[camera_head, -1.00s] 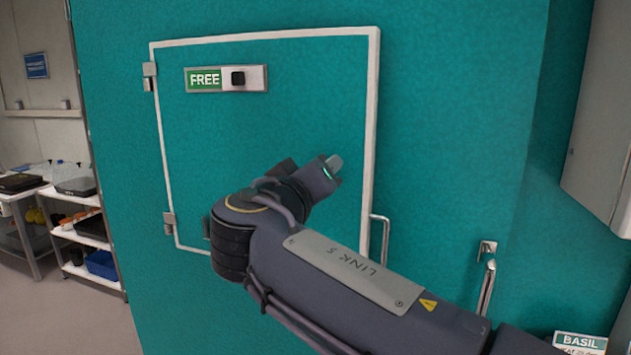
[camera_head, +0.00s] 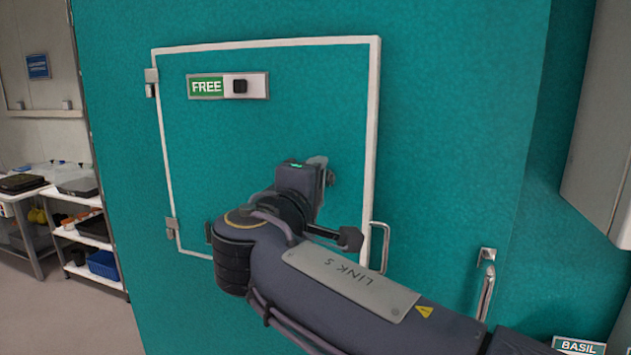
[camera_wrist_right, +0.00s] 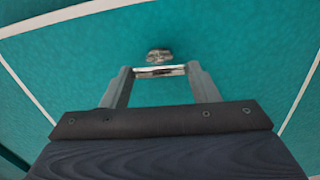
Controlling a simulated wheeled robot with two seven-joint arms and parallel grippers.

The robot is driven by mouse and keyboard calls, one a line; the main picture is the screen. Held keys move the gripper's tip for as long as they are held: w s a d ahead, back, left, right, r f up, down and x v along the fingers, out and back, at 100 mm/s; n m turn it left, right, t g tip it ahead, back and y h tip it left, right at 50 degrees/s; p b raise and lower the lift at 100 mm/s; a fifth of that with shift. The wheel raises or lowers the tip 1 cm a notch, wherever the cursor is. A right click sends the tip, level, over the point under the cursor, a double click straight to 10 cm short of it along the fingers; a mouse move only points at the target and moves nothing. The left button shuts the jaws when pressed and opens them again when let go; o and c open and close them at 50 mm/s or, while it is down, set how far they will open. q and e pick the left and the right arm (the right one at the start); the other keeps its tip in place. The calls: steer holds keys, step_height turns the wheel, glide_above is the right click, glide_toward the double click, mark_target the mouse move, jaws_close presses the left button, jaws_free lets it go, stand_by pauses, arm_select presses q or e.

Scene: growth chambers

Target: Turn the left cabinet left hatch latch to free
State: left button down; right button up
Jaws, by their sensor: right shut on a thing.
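The hatch (camera_head: 270,135) is a teal panel in a pale frame on the teal cabinet wall, and it looks closed. A sliding sign (camera_head: 228,86) near its top reads FREE in green, with a black knob at its right. My right gripper (camera_head: 321,172) is at the hatch's right side, partly hidden by my own wrist. In the right wrist view, its two fingers are shut on the ends of a metal latch bar (camera_wrist_right: 160,71). The latch's round metal mount (camera_wrist_right: 159,55) shows just beyond the bar. My left gripper is not in view.
A bar handle (camera_head: 379,248) stands just right of the hatch frame, close to my right arm. Another metal handle (camera_head: 486,285) is farther right. A grey cabinet (camera_head: 603,120) juts in at the right. White shelves (camera_head: 92,240) with trays stand at the left.

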steer(key=shift+n, duration=0.6)
steer(key=o, duration=1)
steer(key=b+v, duration=0.1)
steer(key=v, duration=0.6)
steer(key=shift+s+a+b, duration=0.1)
steer(key=shift+s+b, duration=0.25)
steer(key=shift+b, duration=0.05)
